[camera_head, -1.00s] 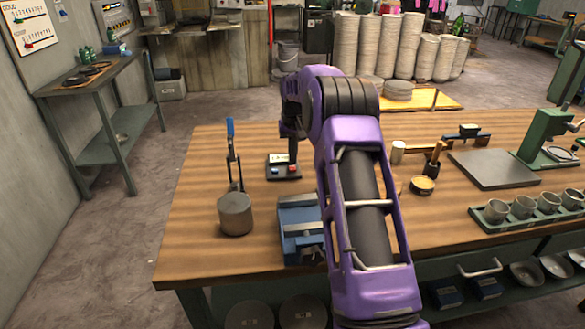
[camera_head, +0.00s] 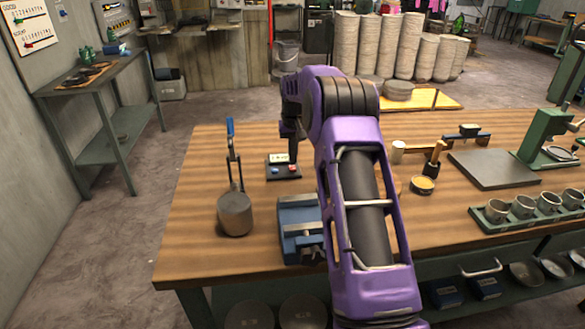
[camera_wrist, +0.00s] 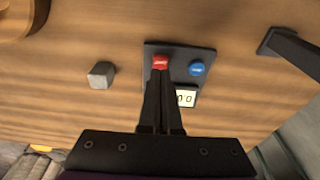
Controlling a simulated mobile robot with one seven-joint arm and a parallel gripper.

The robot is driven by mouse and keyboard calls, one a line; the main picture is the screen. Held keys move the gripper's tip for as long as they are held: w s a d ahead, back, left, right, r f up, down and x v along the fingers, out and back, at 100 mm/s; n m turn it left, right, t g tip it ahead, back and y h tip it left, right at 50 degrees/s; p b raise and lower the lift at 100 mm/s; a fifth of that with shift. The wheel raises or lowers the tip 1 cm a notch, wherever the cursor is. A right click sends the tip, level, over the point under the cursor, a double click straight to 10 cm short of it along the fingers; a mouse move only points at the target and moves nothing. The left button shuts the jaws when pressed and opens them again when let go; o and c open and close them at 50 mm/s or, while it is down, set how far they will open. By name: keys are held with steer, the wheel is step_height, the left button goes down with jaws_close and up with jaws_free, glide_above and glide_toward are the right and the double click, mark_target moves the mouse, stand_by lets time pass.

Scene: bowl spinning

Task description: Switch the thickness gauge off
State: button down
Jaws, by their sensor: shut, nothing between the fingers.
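The thickness gauge (camera_head: 284,174) is a dark flat base on the wooden bench, with a small white display, a blue button and a red button. In the wrist view its base (camera_wrist: 181,54) holds the red button (camera_wrist: 160,62), the blue button (camera_wrist: 197,69) and a display (camera_wrist: 186,97) that reads at least a digit 0, partly covered by my fingers. My gripper (camera_wrist: 160,78) is shut and empty, its tips at the near edge of the red button. I cannot tell whether they touch it. In the head view my gripper (camera_head: 293,160) points down over the gauge's right side.
A small grey block (camera_wrist: 101,75) lies left of the gauge in the wrist view. Cups in a green tray (camera_head: 530,209) stand far right.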

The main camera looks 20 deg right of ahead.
mark_target(293, 169)
steer(key=shift+f+b, duration=0.5)
steer(key=shift+f, duration=0.65)
steer(key=shift+r, duration=0.1)
stand_by(0.3)
step_height(293, 169, up, 5)
steer(key=p, duration=0.3)
steer(key=shift+f+p, duration=0.2)
steer(key=shift+p, duration=0.2)
steer(key=shift+r, duration=1.15)
